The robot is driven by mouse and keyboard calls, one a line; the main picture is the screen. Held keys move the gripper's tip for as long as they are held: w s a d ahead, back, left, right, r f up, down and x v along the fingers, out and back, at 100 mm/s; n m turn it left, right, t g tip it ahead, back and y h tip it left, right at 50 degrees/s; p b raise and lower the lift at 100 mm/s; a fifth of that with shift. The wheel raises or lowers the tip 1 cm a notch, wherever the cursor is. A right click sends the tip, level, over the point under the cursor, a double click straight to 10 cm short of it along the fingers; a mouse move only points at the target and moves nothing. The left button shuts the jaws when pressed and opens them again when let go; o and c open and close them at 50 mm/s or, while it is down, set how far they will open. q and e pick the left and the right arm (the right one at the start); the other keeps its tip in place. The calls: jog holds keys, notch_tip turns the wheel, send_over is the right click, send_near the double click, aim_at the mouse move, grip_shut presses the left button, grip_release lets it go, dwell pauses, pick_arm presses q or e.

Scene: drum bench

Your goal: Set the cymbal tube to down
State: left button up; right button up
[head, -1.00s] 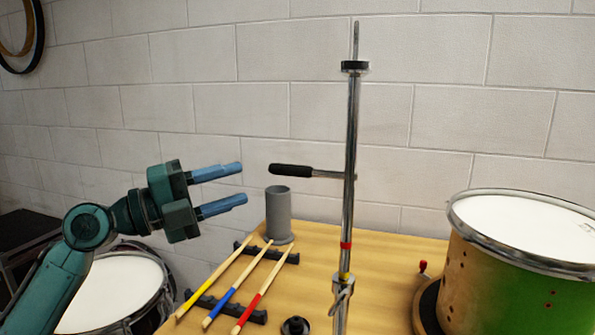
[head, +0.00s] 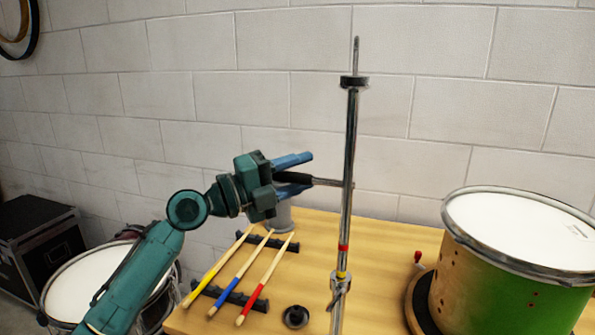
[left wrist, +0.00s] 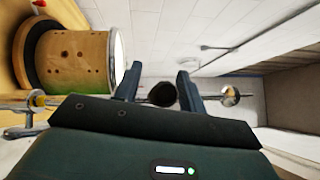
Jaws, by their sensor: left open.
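The cymbal tube (head: 350,140) is a thin, nearly upright chrome tube with a black collar (head: 354,82) near its top. A red band (head: 343,247) and a yellow band (head: 341,274) sit low on it, just above a chrome clamp (head: 339,287). A side handle with a black grip (head: 297,178) sticks out left from the tube. My left gripper (head: 308,171) is open, its fingers above and below the grip. In the left wrist view the grip's round end (left wrist: 162,94) lies between the fingertips (left wrist: 158,72), with gaps showing. My right gripper is out of view.
Drumsticks (head: 238,282) lie on black racks in front of a grey cup (head: 281,217). A black round knob (head: 295,316) sits near the tube's foot. A green and wood drum (head: 515,260) stands at right; another drum (head: 95,285) is at lower left.

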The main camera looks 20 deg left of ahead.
pick_arm(q)
jog(key=shift+c, duration=0.4)
grip_shut()
